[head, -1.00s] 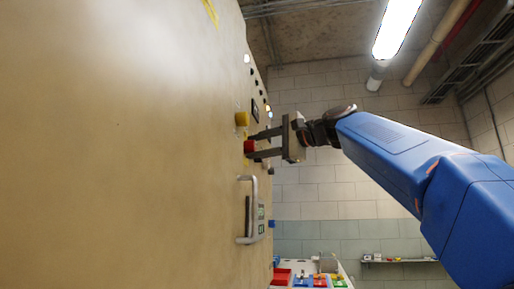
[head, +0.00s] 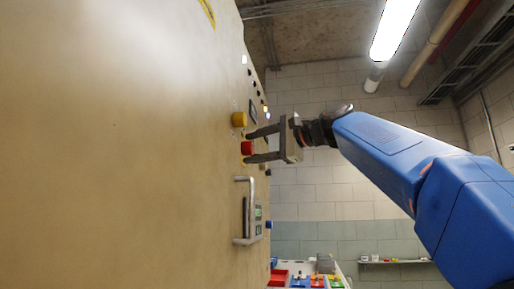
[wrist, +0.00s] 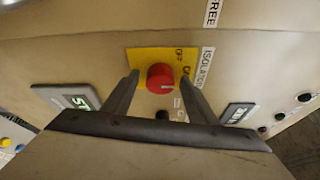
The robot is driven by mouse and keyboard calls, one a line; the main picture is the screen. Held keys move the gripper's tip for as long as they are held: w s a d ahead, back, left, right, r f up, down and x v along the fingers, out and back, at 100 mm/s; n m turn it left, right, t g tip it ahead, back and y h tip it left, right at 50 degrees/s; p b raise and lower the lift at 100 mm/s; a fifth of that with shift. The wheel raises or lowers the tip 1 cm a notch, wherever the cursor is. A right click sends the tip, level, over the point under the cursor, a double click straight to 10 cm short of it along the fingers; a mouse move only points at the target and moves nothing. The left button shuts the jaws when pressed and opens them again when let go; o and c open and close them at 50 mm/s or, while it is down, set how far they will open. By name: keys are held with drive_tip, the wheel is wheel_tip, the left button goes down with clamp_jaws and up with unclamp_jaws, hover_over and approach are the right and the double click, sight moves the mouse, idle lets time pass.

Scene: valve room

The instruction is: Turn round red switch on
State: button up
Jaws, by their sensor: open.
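The round red switch (wrist: 160,78) sits on a yellow plate (wrist: 143,56) on the panel in the wrist view, with a light pointer line on its face and dark lettering around it. In the head view the red switch (head: 246,148) sticks out from the panel face. My gripper (head: 248,147) is open, its two fingers pointing at the panel, one above and one below the switch. In the wrist view the fingertips of my gripper (wrist: 161,80) stand left and right of the switch with gaps. I cannot tell whether they touch the panel.
A yellow knob (head: 239,119) juts out just above the red switch. A metal handle (head: 247,211) stands out below it. In the wrist view a small black knob (wrist: 162,115) is close to the switch. Lit displays (wrist: 78,102) are on the panel. A shelf (head: 393,261) is far back.

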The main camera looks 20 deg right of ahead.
drive_tip(key=shift+s, duration=0.1)
drive_tip(key=v, duration=1.7)
drive_tip(key=shift+s, duration=0.1)
idle(0.8)
drive_tip(key=a+f+n+g+h, duration=0.1)
drive_tip(key=a+f+g+h, duration=0.15)
drive_tip(key=f, duration=1.55)
drive_tip(key=a+f+n+g+h, duration=0.2)
drive_tip(key=a+f+h, duration=0.1)
drive_tip(key=f, duration=1.5)
drive_tip(key=s+f+n+g+h, duration=0.1)
drive_tip(key=s+f+n, duration=0.2)
drive_tip(key=f, duration=0.8)
drive_tip(key=s+d+f+n+g+h, duration=0.1)
drive_tip(key=s+f+n+g+h, duration=0.1)
drive_tip(key=s+f, duration=0.5)
drive_tip(key=s+f+n+g+h, duration=0.1)
drive_tip(key=s+f+n, duration=0.3)
drive_tip(key=f, duration=1.3)
drive_tip(key=shift+s+d+f+h, duration=0.35)
drive_tip(key=shift+s+h, duration=0.3)
drive_tip(key=shift+s, duration=0.45)
drive_tip(key=shift+r+g, duration=0.1)
drive_tip(key=shift+g, duration=0.15)
